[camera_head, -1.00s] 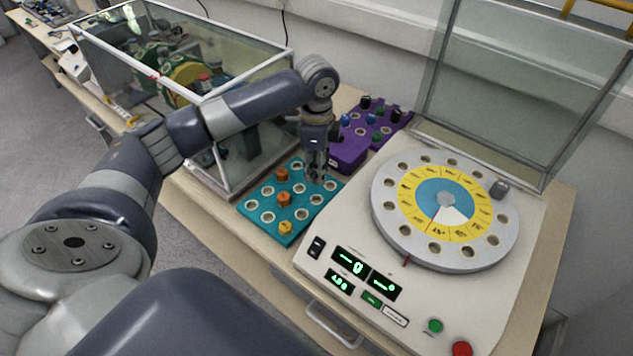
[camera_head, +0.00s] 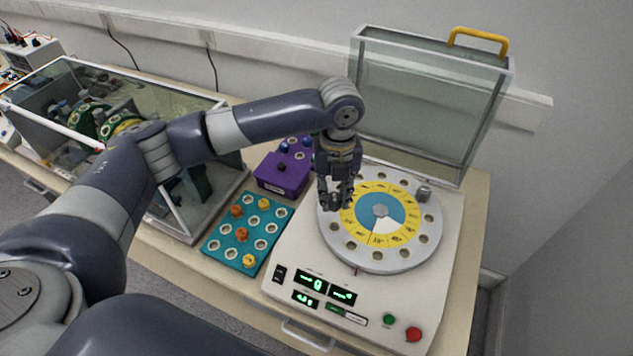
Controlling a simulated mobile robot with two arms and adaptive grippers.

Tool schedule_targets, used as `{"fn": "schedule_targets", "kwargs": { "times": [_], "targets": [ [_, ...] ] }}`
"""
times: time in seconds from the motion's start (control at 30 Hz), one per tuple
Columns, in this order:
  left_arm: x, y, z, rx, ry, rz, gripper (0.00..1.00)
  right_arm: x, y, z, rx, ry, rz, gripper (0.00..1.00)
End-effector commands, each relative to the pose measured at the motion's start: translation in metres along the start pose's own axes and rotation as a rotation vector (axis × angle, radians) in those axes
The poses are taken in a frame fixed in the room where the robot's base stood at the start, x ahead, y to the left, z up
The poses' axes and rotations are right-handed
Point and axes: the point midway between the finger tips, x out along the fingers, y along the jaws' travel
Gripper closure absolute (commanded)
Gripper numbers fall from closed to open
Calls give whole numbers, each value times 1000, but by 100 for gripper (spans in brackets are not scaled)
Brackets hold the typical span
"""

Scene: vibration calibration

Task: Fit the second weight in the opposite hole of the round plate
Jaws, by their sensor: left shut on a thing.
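The round plate (camera_head: 345,248) lies on the white machine, with a ring of holes around a yellow and blue dial. My left gripper (camera_head: 336,203) points down over the plate's left edge, on the side across from that weight. It is shut on the second weight, which is dark and mostly hidden between the fingers. I cannot tell whether the held weight touches the plate. The gripper hides the holes at the plate's left. My right gripper is out of view.
The teal board (camera_head: 221,241) with orange and yellow weights lies left of the white machine (camera_head: 290,240). A purple board (camera_head: 283,181) stands behind it. A raised clear lid (camera_head: 425,95) with a yellow handle rises behind the plate. A glass case (camera_head: 195,225) stands at left.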

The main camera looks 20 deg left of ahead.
Motion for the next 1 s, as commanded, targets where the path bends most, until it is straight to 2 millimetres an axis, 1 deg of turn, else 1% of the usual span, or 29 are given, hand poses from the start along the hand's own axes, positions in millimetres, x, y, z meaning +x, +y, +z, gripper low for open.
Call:
{"fn": "schedule_targets", "kwargs": {
  "times": [0.03,0.07,0.27,0.47,0.8,1.0],
  "targets": [
    [-4,-2,-2,29,-1,1,95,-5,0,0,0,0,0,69],
    [-5,-3,-3,42,-2,1,95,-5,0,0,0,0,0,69],
    [1,-5,-4,67,-2,2,95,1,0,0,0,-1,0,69],
    [15,-4,-4,65,-3,2,95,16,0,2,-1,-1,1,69],
    [47,-4,-4,64,-3,2,95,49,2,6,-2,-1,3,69],
    [55,-4,-4,64,-3,2,95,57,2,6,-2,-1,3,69]
  ]
}}
